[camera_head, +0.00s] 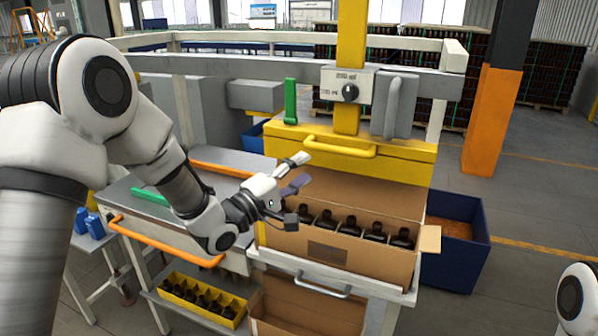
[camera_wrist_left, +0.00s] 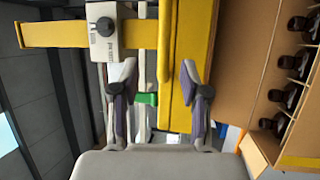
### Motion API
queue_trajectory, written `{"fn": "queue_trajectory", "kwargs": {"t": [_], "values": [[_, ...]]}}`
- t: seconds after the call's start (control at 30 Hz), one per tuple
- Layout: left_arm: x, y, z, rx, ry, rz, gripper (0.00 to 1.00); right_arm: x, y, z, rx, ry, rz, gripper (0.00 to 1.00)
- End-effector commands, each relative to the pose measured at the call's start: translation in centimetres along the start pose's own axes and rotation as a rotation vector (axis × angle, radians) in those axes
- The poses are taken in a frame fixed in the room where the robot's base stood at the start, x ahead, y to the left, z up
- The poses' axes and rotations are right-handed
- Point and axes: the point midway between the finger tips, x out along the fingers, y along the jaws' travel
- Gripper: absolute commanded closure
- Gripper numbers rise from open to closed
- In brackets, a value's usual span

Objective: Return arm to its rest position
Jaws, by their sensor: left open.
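My left arm comes in from the left in the head view. Its gripper (camera_head: 297,173) is open and empty, above the left end of an open cardboard box (camera_head: 330,250). The box holds a row of dark amber bottles (camera_head: 349,225) standing upright. In the left wrist view my open gripper's fingers (camera_wrist_left: 160,95) stand apart with nothing between them, and the bottles (camera_wrist_left: 287,95) are off to the right. Only a bit of my right arm shows at the lower right of the head view; its gripper is out of view.
A yellow machine head (camera_head: 390,160) with a handle stands behind the box. A metal table (camera_head: 150,205) with an orange rail is left of it. A yellow crate (camera_head: 200,300) of bottles sits on a lower shelf. A blue bin (camera_head: 455,262) stands to the right, with open floor beyond.

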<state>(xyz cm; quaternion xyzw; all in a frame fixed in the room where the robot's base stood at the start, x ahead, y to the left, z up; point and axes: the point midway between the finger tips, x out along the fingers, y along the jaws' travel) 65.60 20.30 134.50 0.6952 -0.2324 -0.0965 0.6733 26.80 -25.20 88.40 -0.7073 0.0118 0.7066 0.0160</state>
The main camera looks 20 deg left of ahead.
Motion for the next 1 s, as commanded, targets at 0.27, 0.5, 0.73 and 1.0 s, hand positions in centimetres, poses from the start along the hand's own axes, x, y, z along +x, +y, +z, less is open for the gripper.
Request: {"fn": "queue_trajectory", "kwargs": {"t": [0.27, 0.5, 0.73, 1.0], "values": [[-0.3, 0.0, 0.0, 0.0, 0.0, 0.0, 0.55, 0.0, 0.0, 0.0, 0.0, 0.0, 0.0, 0.6], [-0.5, -1.3, 0.1, -0.007, 0.0, -0.014, 0.55, 0.4, 0.0, 0.0, 0.0, 0.0, 0.0, 0.6], [-3.9, -16.4, 2.9, -0.092, -0.015, -0.212, 0.55, 4.2, 0.0, 0.0, 0.0, 0.0, 0.0, 0.6], [-15.9, -37.2, 8.4, -0.101, 0.021, -0.683, 0.55, 8.2, 0.1, 0.0, 0.0, 0.0, 0.0, 0.6]]}}
